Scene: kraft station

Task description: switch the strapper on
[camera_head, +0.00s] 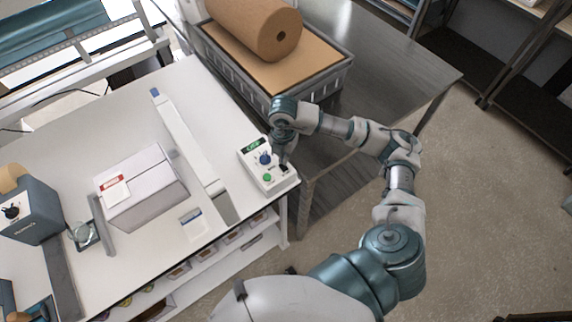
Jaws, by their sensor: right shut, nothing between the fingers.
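The strapper shows as a white table-like machine (120,262) with a pale box (142,188) on its top. A small white control panel (243,154) sits at its right edge, with a green display, a blue knob (265,159), a green button (267,178) and a dark switch. My right gripper (283,164) is shut and empty, pointing down at the panel by the dark switch. I cannot tell whether it touches the switch, which it partly hides. My left gripper is not in view.
A grey metal table (385,60) holds a grey crate (338,77) with a brown paper roll (258,28). A long white bar (188,145) stands on the white top between box and panel. A dark grey unit (32,205) is at the left. Open floor lies at the right.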

